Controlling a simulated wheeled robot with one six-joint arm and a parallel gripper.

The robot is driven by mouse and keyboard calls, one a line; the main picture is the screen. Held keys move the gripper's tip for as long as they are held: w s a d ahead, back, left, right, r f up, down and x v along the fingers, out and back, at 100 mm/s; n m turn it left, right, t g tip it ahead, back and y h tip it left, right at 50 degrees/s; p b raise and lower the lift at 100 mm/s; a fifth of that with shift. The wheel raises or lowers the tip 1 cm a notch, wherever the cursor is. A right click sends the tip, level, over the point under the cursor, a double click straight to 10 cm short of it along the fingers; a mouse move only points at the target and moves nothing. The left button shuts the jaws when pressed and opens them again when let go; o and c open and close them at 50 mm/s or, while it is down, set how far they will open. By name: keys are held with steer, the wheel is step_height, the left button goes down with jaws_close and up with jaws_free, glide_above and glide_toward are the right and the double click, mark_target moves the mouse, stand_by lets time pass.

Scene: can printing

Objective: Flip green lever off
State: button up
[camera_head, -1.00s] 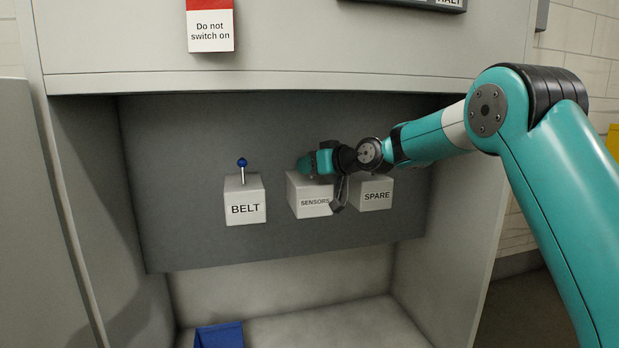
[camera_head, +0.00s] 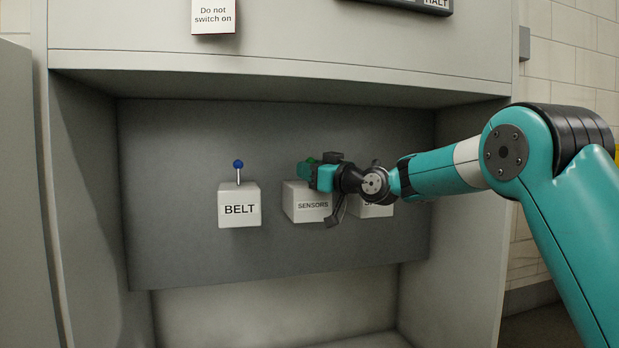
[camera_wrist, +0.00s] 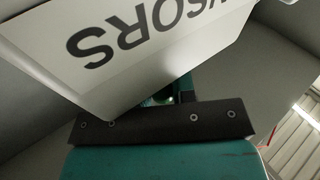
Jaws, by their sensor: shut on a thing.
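The white SENSORS box (camera_head: 300,213) sits on the grey back panel, in the middle of a row of lever boxes. My gripper (camera_head: 308,173) is at the top of this box and is shut; the jaws hide most of what they hold. A dark green patch shows by the fingertips in the head view, and a small green piece (camera_wrist: 160,98) shows behind the box edge in the wrist view. I take it for the green lever, but its tilt cannot be told. The SENSORS box (camera_wrist: 150,45) fills the upper wrist view, upside down.
The BELT box (camera_head: 239,209) with its upright blue-knobbed lever (camera_head: 238,166) stands to the left. The SPARE box (camera_head: 375,211) on the right is partly covered by my wrist. The recess has a ledge above and side walls. A "Do not switch on" sign (camera_head: 213,17) hangs above.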

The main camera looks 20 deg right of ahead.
steer(key=o, duration=0.9)
steer(key=p+v, duration=0.1)
steer(key=v, duration=1.6)
steer(key=shift+s, duration=0.2)
